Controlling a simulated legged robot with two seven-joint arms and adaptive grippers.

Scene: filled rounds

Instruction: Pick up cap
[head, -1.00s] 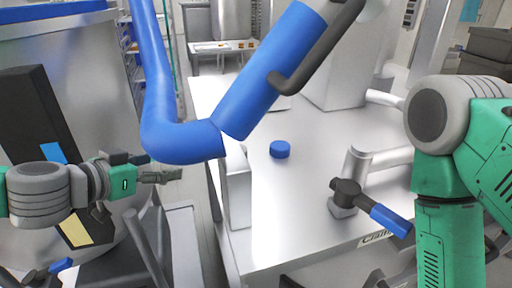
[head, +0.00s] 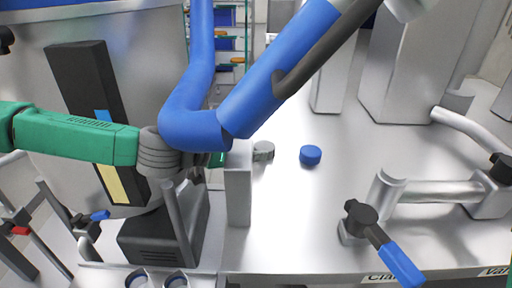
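A blue round cap (head: 310,155) sits on the steel tabletop (head: 300,215), right of a low upright metal plate. My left arm comes in from the left, and its grey wrist (head: 160,152) is behind and beside the blue pipe. The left gripper (head: 215,159) is mostly hidden by the pipe and the metal plate, so its fingers cannot be made out. A small grey piece (head: 262,151) shows just left of the cap, apart from it; I cannot tell whether it is a fingertip or a separate object. My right gripper is out of view.
The upright metal plate (head: 238,190) stands at the table's left edge. A valve with a blue lever (head: 400,262) and steel pipes are at the right. The table around the cap's front is clear.

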